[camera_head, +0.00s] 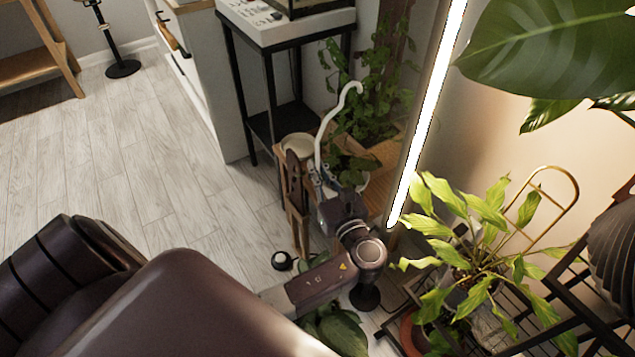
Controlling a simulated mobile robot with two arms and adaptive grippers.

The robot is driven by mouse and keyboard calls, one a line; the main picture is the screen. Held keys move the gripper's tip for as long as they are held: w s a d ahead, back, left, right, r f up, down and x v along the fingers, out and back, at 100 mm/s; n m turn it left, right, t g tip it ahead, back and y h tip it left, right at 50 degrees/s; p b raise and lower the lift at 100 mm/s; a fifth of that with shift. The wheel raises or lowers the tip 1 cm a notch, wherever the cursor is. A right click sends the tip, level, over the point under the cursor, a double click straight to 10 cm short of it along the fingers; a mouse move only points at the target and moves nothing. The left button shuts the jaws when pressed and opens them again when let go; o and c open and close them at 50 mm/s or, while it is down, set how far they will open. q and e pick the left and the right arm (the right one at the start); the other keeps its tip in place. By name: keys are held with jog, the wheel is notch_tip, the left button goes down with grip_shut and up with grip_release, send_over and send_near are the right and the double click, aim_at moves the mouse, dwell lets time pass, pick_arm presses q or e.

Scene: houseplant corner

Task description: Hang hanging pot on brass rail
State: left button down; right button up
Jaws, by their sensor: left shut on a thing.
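My left gripper (322,180) is in the middle of the view, at the end of my arm, and its fingers point away from me. It is shut on the hanging pot, whose white hanger (320,140) rises from the fingers and bends into an open hook at the top. The hook's tip is free and touches no rail that I can see. The pot's body is mostly hidden by the gripper and leaves. I cannot make out the brass rail for certain. A brass-coloured arch (568,184) stands among leaves at the right. My right gripper is not in view.
A bright upright light tube (428,110) stands just right of the hook. A leafy climbing plant (372,92) is behind it. A black-legged stand (268,104) is at back left. A broad-leaved plant (470,230) crowds the right. The floor (130,150) at left is largely clear.

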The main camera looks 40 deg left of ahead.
pick_arm(q)
jog(key=shift+f, duration=0.3)
notch_tip(320, 180, down, 4)
jog(key=shift+r+b, duration=0.2)
jog(key=shift+b, duration=0.6)
jog(key=shift+r, duration=0.1)
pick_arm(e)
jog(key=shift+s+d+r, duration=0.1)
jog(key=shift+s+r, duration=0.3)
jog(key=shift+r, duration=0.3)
pick_arm(q)
jog(key=c, duration=2.5)
grip_release()
jog(key=shift+f, duration=0.25)
jog(key=shift+c, duration=0.2)
jog(key=o, duration=0.4)
jog(key=shift+r, duration=0.1)
